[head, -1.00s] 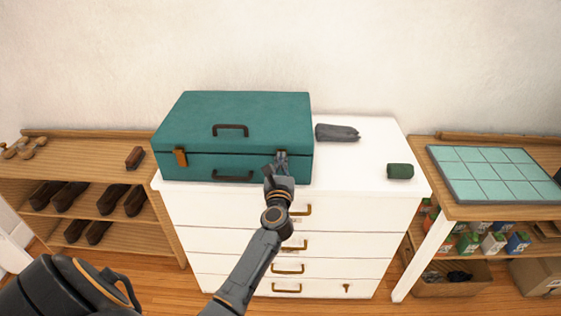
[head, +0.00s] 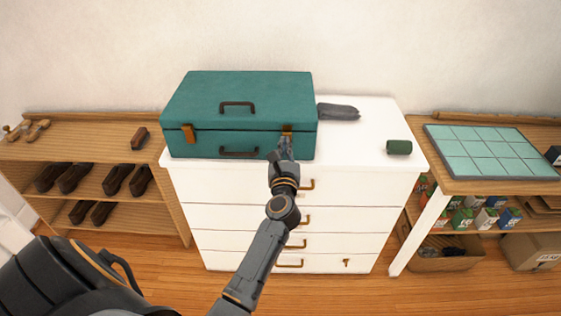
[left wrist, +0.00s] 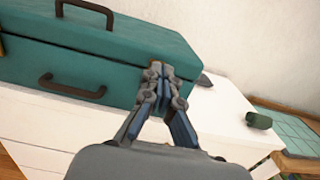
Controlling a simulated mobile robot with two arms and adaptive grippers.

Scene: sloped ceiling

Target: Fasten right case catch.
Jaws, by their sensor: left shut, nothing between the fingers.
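The closed teal case (head: 240,100) lies on the white chest of drawers, its front towards me. Its orange-brown right catch (head: 287,129) is on the front at the lid seam; the left catch (head: 188,133) is also at the seam. My left gripper (head: 284,143) is shut and empty, its tips just below the right catch at the case front. In the left wrist view the fingertips (left wrist: 160,76) come together at the case's right front and hide most of the catch. I cannot tell whether the right catch is fastened. My right gripper is not in view.
A grey folded item (head: 338,111) and a dark green roll (head: 399,147) lie on the white chest top (head: 365,135), right of the case. A shoe shelf (head: 75,150) stands left. A table with a tiled panel (head: 478,151) stands right.

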